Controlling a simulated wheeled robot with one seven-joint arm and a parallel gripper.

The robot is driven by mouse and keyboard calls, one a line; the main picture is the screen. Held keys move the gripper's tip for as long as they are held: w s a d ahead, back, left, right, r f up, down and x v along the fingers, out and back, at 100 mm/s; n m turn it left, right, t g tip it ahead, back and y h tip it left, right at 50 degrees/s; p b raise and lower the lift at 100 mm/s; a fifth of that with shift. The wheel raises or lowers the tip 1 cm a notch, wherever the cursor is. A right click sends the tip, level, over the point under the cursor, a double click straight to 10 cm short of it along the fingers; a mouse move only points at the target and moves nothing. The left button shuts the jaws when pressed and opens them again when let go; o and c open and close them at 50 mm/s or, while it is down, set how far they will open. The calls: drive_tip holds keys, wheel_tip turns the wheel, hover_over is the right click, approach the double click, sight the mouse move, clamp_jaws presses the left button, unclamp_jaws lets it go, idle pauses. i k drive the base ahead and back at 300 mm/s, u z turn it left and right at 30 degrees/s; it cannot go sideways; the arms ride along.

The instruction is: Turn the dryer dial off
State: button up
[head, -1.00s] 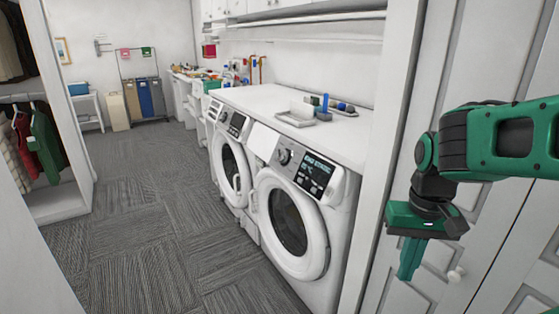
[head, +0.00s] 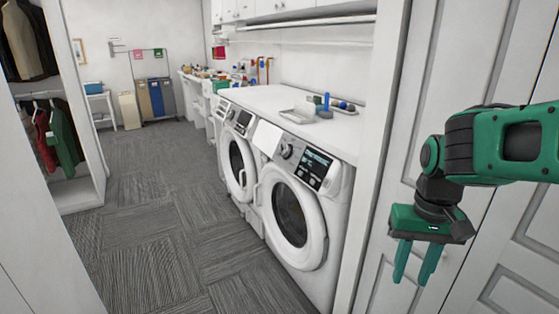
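Two white front-loading machines stand side by side under the counter along the right wall. The nearer machine (head: 325,225) has a round dial (head: 287,152) left of a lit display (head: 315,165). The farther machine (head: 229,172) has its own control panel (head: 240,121). I cannot tell which one is the dryer, and the dial's setting is too small to read. My gripper (head: 413,278) hangs at the right, in front of a white panelled door and well apart from both machines. Its two green fingers point down, spread apart with nothing between them.
A white door frame (head: 378,130) stands between my gripper and the machines. The counter (head: 265,97) holds a tray (head: 298,115) and small items. Hanging clothes (head: 62,135) are in the left closet. The carpeted floor (head: 150,190) in the middle is clear.

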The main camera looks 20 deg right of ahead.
sight(285, 150)
drive_tip(key=z, duration=0.05)
drive_tip(key=k, duration=0.25)
drive_tip(key=z, duration=0.3)
drive_tip(key=i, duration=0.8)
drive_tip(key=u, duration=1.15)
